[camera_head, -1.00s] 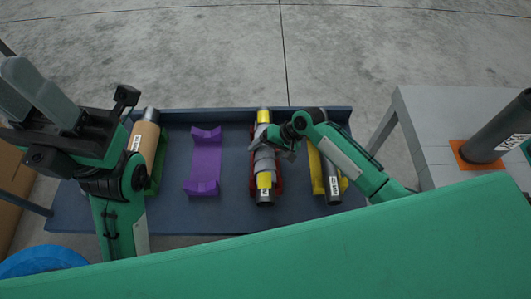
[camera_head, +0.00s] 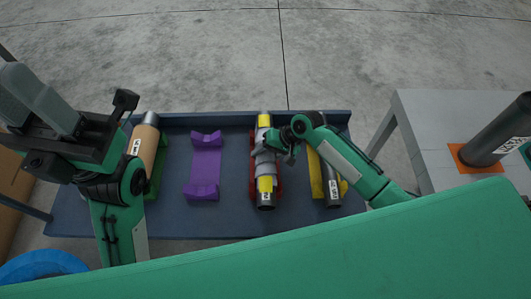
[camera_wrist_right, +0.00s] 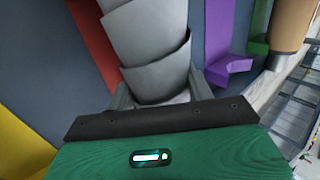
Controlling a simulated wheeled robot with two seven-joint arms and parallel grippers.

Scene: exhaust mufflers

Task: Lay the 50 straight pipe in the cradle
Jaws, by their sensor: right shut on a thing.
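A long pipe (camera_head: 265,183) with grey middle sections, yellow bands and a dark labelled near end lies lengthwise over the red cradle (camera_head: 280,178). Its label is too small to read. My right gripper (camera_head: 271,146) is shut on its grey part. In the right wrist view the fingers (camera_wrist_right: 160,98) straddle the grey pipe (camera_wrist_right: 150,45), with the red cradle (camera_wrist_right: 95,45) beside it. I cannot tell whether the pipe fully rests in the cradle. My left gripper (camera_head: 40,100) is raised at the left, away from the pipes; its finger gap is unclear.
The purple cradle (camera_head: 205,165) is empty. A brown pipe (camera_head: 146,143) lies in the green cradle (camera_head: 157,170). A dark labelled pipe (camera_head: 332,187) lies by the yellow cradle (camera_head: 316,172). A dark pipe (camera_head: 497,132) stands on an orange base on the grey side table (camera_head: 425,115).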

